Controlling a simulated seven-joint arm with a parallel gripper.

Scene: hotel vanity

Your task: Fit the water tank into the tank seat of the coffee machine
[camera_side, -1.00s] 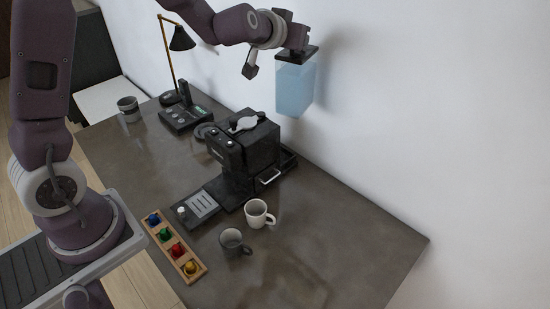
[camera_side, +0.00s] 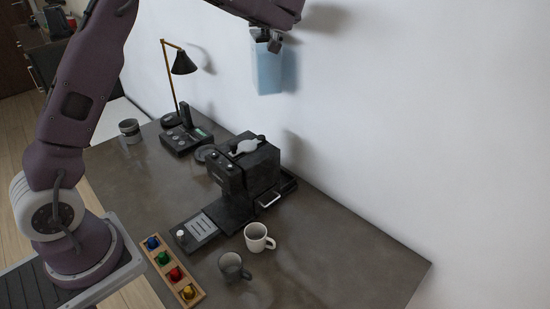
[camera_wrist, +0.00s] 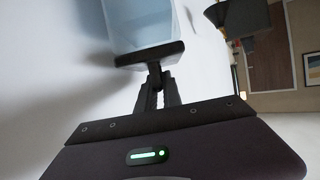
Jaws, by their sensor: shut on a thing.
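The water tank (camera_side: 268,70) is a pale blue translucent box with a dark top. It hangs upright in the air above and behind the coffee machine, near the white wall. My gripper (camera_side: 266,37) is shut on the top of the tank. In the wrist view my gripper (camera_wrist: 157,90) holds the dark lid of the tank (camera_wrist: 140,25). The coffee machine (camera_side: 250,175) is a black box on the counter, with a silver lever on top. A black tray-like base with a light handle juts out at its rear right; I cannot clearly make out the tank seat.
A black lamp (camera_side: 184,63), a dark phone-like device (camera_side: 186,139) and a grey cup (camera_side: 129,129) stand at the back left. A white mug (camera_side: 257,238), a grey mug (camera_side: 231,267) and a wooden capsule rack (camera_side: 173,272) are in front. The counter's right side (camera_side: 350,250) is clear.

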